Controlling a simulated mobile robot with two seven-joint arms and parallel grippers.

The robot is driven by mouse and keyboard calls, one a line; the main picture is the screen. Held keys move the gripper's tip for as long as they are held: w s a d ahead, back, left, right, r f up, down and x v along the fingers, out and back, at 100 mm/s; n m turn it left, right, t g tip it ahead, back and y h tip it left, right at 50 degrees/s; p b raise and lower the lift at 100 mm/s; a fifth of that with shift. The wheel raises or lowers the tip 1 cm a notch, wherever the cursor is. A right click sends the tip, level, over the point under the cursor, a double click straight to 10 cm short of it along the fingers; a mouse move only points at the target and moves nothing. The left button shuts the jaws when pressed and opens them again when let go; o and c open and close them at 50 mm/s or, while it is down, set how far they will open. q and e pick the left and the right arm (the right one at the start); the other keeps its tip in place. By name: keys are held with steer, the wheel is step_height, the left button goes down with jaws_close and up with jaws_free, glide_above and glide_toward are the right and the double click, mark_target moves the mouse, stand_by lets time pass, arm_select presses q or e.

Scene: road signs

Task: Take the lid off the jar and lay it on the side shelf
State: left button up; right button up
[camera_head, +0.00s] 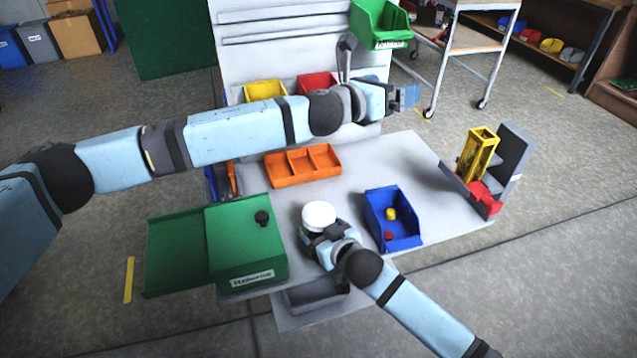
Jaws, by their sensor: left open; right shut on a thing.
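The jar (304,228) stands on the grey worktable with its round white lid (319,214) on top. My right gripper (319,238) is shut around the jar's body below the lid, from the front. The gripper hides most of the jar. My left gripper (408,97) is open and empty, up at the back right of the table, well away from the lid. I cannot tell for sure which surface is the side shelf; a flat green panel (175,250) extends at the table's left side.
A green box (245,245) with a black knob is left of the jar. A blue bin (405,240) with small red and yellow pieces is to its right. An orange divided tray (300,168) lies behind. A yellow frame (478,155) stands far right. The table between tray and bin is clear.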

arm_select(q)
steer(key=s+d+f+m+g, duration=0.1)
steer(key=s+f+m+g, duration=0.2)
steer(key=s+m+g, duration=0.5)
steer(key=s+d+f+m+g, duration=0.15)
steer(key=s+m+g, duration=0.3)
steer(key=m, duration=0.75)
steer(key=m+t+y, duration=0.2)
steer(key=m+y, duration=0.7)
steer(key=y, duration=0.5)
glide_above(318, 214)
step_height(318, 214, down, 11)
steer(key=shift+d+f, duration=0.15)
steer(key=shift+f, duration=0.05)
steer(key=shift+w+f, duration=0.1)
steer(key=shift+f, duration=0.2)
step_height(318, 214, down, 7)
steer(key=shift+f, duration=0.15)
steer(key=c, duration=0.9)
steer(key=shift+c, duration=0.2)
